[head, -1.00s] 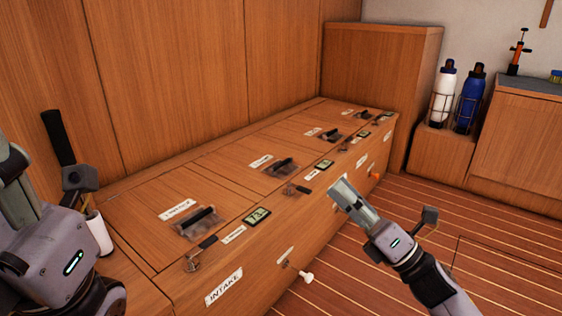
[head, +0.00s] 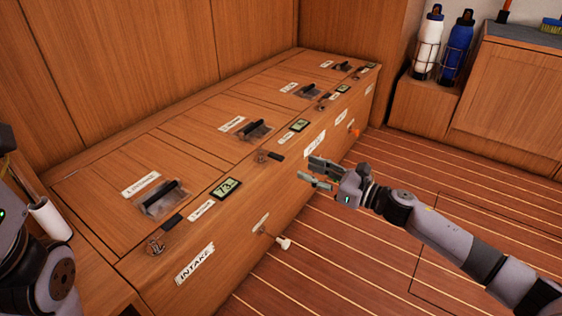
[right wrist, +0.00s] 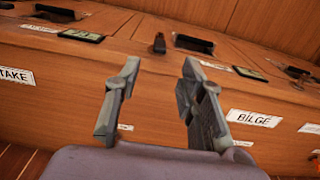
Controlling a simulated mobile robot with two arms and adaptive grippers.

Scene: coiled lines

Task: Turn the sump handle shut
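No label that I can read says sump. Small valve levers with dark grips sit along the front top edge of the wooden locker (head: 240,215): a near one (head: 160,240), a second (head: 268,156) and others farther back, small and unclear. The second lever also shows in the right wrist view (right wrist: 159,43), beyond my fingers and pointing roughly toward me. My right gripper (head: 310,170) is open and empty, in front of the locker's front face, apart from any lever. It also shows in the right wrist view (right wrist: 155,100). My left gripper is out of frame; only parts of that arm show.
Front labels read INTAKE (head: 195,263) and BILGE (right wrist: 253,118). Digital displays (head: 226,188) line the top edge. Bottles (head: 428,42) stand at the back right.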

